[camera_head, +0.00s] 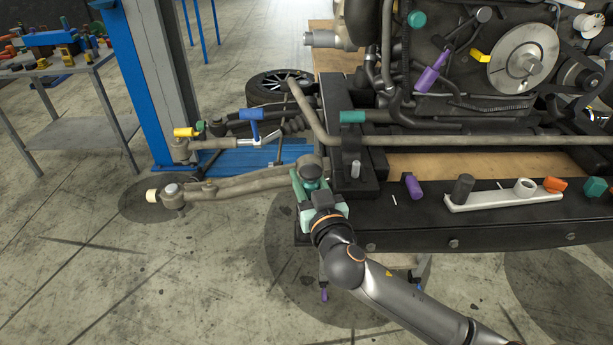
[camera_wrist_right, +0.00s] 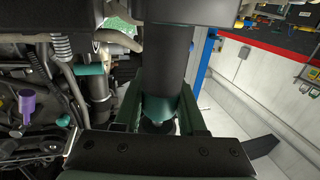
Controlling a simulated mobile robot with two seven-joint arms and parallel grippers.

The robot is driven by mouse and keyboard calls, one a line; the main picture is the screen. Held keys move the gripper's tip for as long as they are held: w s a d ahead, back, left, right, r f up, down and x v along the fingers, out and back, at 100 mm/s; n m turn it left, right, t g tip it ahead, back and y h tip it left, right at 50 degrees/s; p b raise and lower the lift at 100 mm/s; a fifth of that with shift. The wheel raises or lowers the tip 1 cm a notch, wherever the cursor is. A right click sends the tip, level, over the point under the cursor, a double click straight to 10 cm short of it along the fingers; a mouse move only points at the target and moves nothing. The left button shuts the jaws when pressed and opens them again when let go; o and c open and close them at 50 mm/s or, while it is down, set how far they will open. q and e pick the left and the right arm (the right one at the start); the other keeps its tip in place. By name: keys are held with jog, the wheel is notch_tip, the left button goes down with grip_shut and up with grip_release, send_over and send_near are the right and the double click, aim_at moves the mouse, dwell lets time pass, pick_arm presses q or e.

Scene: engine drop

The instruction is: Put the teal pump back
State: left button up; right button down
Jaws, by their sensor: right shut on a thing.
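The teal pump shows in the right wrist view as a dark cylinder with a teal collar (camera_wrist_right: 158,107), lying between the two green fingers. My right gripper (camera_head: 310,184) is shut on it. In the head view the gripper is beside the left end of the black frame beam, by the grey suspension arm. There the pump (camera_head: 311,171) shows only as a small dark round top with a little teal, mostly hidden by the fingers. I cannot tell whether it touches the beam or the arm. My left gripper is not in view.
The engine (camera_head: 470,60) fills the upper right. A white bracket (camera_head: 500,198), a purple cap (camera_head: 413,186) and an orange knob (camera_head: 554,184) sit on the black beam (camera_head: 400,234). A blue lift post (camera_head: 150,80) stands at left. A teal sleeve (camera_head: 352,117) is on a pipe.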

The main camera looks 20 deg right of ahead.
jog(key=shift+s+a+r, duration=0.1)
jog(key=shift+s+a, duration=0.05)
jog(key=shift+c, duration=2.4)
grip_release()
